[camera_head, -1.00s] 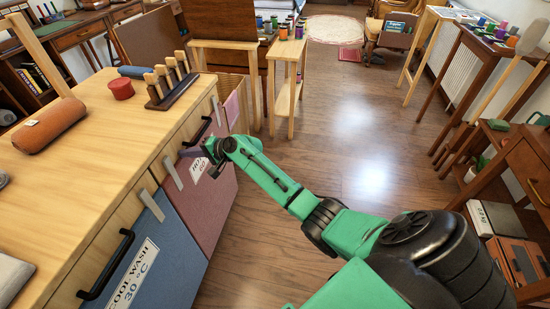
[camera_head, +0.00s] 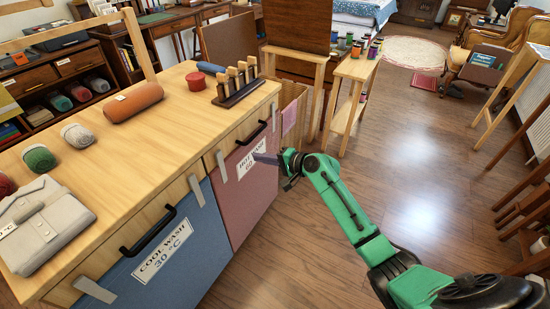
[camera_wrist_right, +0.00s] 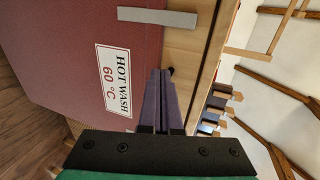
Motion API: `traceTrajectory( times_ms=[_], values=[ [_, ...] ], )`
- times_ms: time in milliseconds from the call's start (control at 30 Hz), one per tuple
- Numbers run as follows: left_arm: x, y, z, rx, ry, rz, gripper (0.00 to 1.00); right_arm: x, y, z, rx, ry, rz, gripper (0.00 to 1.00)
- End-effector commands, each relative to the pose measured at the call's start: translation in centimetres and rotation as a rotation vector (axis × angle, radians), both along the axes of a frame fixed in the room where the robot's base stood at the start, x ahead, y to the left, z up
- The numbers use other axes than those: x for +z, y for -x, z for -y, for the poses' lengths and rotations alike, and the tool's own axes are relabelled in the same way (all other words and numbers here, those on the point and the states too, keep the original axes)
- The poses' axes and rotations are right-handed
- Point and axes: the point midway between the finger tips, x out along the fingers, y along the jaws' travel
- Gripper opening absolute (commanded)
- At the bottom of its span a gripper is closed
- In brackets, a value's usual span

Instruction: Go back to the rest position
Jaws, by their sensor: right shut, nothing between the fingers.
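My right gripper (camera_head: 268,159) is in front of the dark red bin front labelled "HOT WASH 60 °C" (camera_head: 230,192). Its fingers are together with nothing between them. In the right wrist view the gripper (camera_wrist_right: 160,75) points along the bin front beside the white label (camera_wrist_right: 114,81). I cannot tell whether the fingertips touch the front. My right arm reaches in from the lower right in the head view. My left gripper is not in view.
A blue bin front "COOL WASH 30 °C" (camera_head: 150,262) adjoins the red one. The wooden floor (camera_head: 430,150) at right is open.

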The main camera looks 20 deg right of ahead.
Motion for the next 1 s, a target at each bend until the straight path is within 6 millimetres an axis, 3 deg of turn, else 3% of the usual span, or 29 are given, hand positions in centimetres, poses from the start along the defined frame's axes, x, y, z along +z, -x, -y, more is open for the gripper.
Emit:
traceTrajectory(
  times_ms=[200,433,533,633,767,867,900,967,1000],
  values=[
    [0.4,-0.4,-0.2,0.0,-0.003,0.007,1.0,1.1,2.8,2.4,0.0,0.001,-0.002,0.0],
    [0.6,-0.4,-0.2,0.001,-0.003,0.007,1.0,0.9,3.2,2.8,-0.005,0.008,-0.005,0.0],
    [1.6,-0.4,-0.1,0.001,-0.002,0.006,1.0,-2.0,3.6,4.1,-0.041,0.074,-0.039,0.0],
    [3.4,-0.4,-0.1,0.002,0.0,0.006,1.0,-8.5,5.7,6.7,-0.09,0.236,-0.112,0.0],
    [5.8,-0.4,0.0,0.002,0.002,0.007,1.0,-18.3,12.5,10.1,-0.066,0.536,-0.228,0.0],
    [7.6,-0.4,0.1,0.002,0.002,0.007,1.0,-24.3,19.8,11.7,0.039,0.767,-0.308,0.0],
    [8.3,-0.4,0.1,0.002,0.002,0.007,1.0,-26.3,23.1,12.0,0.103,0.853,-0.335,0.0],
    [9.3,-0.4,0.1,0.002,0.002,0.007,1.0,-28.7,28.3,12.3,0.22,0.973,-0.369,0.0],
    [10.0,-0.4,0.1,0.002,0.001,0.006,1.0,-29.9,32.0,12.3,0.311,1.048,-0.385,0.0]
  ],
)
